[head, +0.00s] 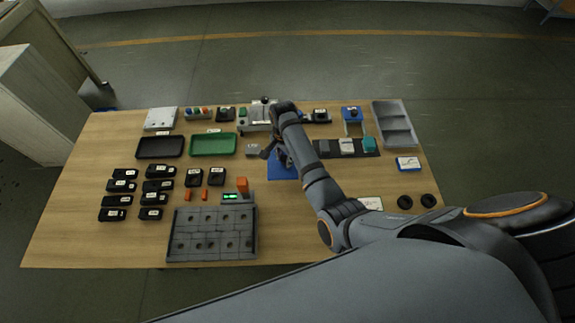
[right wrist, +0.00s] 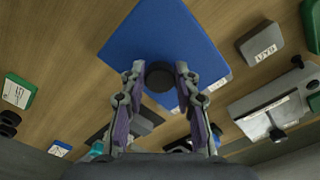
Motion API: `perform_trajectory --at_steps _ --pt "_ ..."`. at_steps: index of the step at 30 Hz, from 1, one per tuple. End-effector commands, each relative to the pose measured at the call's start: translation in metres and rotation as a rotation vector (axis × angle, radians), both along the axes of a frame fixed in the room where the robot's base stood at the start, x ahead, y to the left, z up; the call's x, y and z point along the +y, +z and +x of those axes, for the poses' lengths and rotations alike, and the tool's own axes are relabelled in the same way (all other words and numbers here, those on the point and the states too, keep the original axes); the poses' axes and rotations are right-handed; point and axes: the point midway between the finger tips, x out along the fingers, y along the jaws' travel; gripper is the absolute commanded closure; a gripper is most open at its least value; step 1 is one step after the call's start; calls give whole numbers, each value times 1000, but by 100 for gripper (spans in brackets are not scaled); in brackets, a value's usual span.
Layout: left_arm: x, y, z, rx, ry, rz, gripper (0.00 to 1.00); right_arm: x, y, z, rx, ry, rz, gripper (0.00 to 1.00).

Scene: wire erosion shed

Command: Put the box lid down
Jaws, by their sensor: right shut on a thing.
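My right gripper (right wrist: 158,78) is shut on a dark round knob (right wrist: 160,76), which I take to be the box lid's. A flat blue square (right wrist: 165,35) lies beyond the fingers in the right wrist view. I cannot tell whether the knob is fixed to it or held above it. In the head view the blue square (head: 283,172) is on the table at the middle, partly hidden by my right arm. My right gripper (head: 277,150) is over its far part there, and its fingertips are mostly hidden. My left gripper is not in view.
The wooden table (head: 100,245) is crowded. A green tray (head: 213,145) and a black tray (head: 160,147) lie to the left. A grey tray (head: 393,125) is at the back right, and a grey block plate (head: 212,234) is at the front. A small grey block (head: 252,150) is close left of the gripper.

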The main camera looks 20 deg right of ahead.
Motion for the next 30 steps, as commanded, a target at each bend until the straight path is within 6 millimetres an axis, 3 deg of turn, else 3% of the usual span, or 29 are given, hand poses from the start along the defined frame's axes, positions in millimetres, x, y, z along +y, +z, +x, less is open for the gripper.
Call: perform_trajectory --at_steps 10,16,27,28,30 --pt "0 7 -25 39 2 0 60 -5 -22 -18 1 0 0 100" --pt "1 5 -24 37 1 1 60 -6 -53 -20 0 1 -1 100" --pt "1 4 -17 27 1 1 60 -5 -59 -20 -2 0 1 100" --pt "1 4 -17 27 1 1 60 -5 -59 -20 -2 0 1 66" --pt "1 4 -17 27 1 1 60 -5 -58 -20 -2 0 1 57"
